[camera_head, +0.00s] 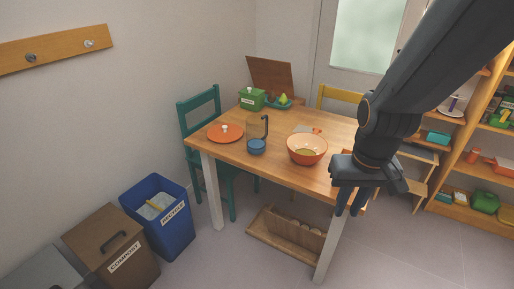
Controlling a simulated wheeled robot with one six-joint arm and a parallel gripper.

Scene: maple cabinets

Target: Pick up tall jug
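A tall jug (257,127) with brownish see-through walls and a dark handle on its right stands upright on the wooden table (225,154). A small blue bowl or cup (256,147) stands just in front of it and seems to hide its lower part. My gripper (347,212) points down by the table's front right edge, well to the right of the jug and nearer to me. Its two dark fingers look apart, with nothing seen between them.
An orange bowl (307,150) stands between the jug and my gripper. An orange lid or plate (225,132) lies left of the jug. A green box (252,99) is behind. A teal chair (186,118), bins (158,215) and a shelf (476,120) surround the table.

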